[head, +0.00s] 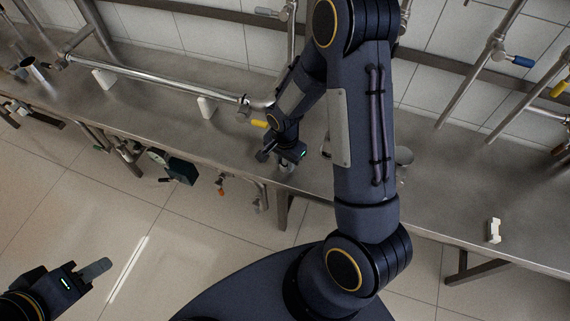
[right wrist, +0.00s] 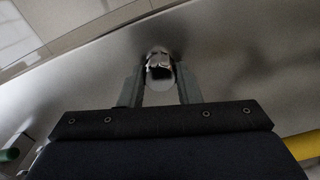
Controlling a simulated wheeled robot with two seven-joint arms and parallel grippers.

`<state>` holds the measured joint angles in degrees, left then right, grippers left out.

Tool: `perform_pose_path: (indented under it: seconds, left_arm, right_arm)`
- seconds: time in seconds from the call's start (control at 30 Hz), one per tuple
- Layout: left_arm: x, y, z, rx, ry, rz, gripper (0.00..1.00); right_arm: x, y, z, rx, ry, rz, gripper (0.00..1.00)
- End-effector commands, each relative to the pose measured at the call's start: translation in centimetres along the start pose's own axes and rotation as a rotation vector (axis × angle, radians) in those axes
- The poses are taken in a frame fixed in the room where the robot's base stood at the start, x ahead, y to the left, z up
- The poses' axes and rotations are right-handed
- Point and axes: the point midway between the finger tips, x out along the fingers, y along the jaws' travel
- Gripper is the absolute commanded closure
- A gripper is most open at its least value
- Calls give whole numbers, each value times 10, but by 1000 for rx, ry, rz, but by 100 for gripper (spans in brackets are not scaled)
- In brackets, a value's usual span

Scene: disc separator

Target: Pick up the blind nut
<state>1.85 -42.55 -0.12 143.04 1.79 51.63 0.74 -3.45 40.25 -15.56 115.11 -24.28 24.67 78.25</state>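A shiny metal piece, which I take to be the blind nut (right wrist: 160,74), is between the two grey fingers of my right gripper (right wrist: 160,86) in the right wrist view. The fingers lie close along both its sides and look shut on it. Its lower part is hidden, and I cannot tell whether it is clear of the steel table. In the head view my right gripper (head: 286,163) points down near the table's front edge. My left gripper (head: 104,266) is over the floor at the lower left, away from the table; only one grey finger shows clearly, with nothing seen in it.
The long steel table (head: 440,205) runs across the view. A pipe with a yellow-handled valve (head: 258,123) lies close behind my right gripper. White pieces stand on the table, one at the right (head: 494,230). Pipes with a blue-handled valve (head: 519,61) rise at the back right.

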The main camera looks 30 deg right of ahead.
Motion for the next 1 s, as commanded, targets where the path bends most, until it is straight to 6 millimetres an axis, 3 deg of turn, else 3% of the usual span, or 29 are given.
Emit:
perform_pose_path:
  seconds: [0.13,0.47,0.7,1.0]
  left_arm:
    - [0,0,0,0,0,0,64]
    - [0,0,0,0,0,0,64]
    - [2,-1,1,0,0,0,64]
    - [11,-5,6,0,0,0,64]
  right_arm:
    - [0,0,0,0,0,0,93]
    - [-4,-1,0,0,1,-2,93]
    - [-35,0,0,0,2,-7,93]
    - [-96,63,0,5,0,-8,93]
